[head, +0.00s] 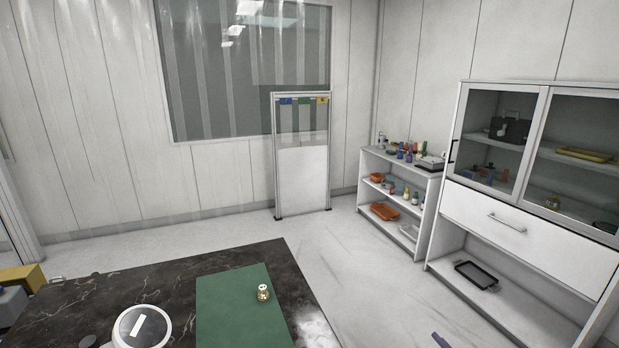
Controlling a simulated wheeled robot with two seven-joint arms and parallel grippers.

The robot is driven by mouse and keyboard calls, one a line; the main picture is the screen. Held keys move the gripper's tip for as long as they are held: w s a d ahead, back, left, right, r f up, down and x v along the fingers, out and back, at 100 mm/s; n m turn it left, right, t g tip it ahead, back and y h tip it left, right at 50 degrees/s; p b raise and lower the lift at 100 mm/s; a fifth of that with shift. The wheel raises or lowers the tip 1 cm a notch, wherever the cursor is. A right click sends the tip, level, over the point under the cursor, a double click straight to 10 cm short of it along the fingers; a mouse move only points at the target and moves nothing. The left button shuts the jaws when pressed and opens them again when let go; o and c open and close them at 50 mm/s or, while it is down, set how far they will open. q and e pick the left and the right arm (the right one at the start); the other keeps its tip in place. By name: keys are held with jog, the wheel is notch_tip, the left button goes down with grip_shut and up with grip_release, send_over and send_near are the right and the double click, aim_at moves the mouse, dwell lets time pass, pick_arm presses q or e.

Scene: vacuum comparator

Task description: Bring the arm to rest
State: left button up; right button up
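Neither of my arms shows clearly in the head view. My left gripper is not in view. A small dark slanted piece (440,341) pokes in at the bottom edge, right of the table and over the floor. It may be the tip of my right gripper, but too little shows to tell whether it is open or shut. A small brass weight-like piece (263,293) stands upright on a green mat (232,313) on the dark marble table (190,272). No gripper touches it.
A round white-topped device (142,328) is cut off at the table's front. A yellow block (22,278) is at the far left. A framed board (302,155), an open shelf (398,200) with bottles and trays, and a glass-door cabinet (515,222) stand behind. The floor between is clear.

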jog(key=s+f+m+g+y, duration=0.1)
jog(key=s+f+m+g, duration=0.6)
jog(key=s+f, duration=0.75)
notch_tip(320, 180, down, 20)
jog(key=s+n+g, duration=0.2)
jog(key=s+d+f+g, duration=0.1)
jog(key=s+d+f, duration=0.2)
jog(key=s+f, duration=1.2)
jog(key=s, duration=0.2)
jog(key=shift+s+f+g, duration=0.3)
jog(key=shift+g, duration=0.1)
